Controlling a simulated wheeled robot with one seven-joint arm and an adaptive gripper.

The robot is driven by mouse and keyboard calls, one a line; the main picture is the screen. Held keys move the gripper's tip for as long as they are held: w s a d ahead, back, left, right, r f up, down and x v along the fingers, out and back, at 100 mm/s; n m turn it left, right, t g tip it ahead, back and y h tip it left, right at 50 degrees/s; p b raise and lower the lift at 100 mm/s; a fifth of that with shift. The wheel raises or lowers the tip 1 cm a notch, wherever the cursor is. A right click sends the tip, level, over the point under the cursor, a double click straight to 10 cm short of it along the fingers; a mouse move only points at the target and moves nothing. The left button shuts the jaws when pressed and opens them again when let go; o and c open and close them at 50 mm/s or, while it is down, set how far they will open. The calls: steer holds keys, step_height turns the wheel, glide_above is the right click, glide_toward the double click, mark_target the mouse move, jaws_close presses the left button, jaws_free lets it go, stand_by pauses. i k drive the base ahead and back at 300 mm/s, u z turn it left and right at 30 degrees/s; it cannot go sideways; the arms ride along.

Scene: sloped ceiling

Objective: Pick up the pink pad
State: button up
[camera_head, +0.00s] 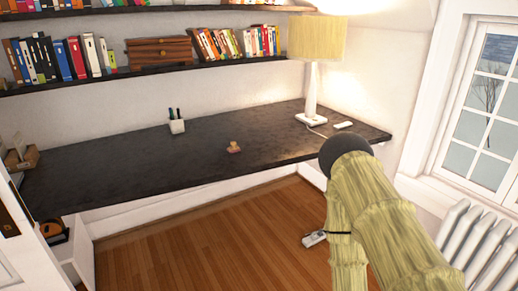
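A small tan to pinkish-orange object (234,147) sits on the black desk (100,165), near the middle of its front edge. It may be the pink pad, but it is too small to tell for sure. No other pink pad stands out. A straw-textured arm with a dark round joint, which seems to be mine, rises at the right, to the right of this object and apart from it in the picture. My gripper's fingers do not show.
A white pen cup (177,126) stands left of the small object. A lamp (312,90) and a small white item (343,125) are at the desk's right end. Bookshelves hang above. A grey-white device (313,239) lies on the wooden floor. A radiator (480,245) stands right.

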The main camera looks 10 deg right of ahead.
mark_target(233, 149)
steer(key=u, duration=0.5)
steer(key=i, duration=1.55)
steer(key=z, duration=0.35)
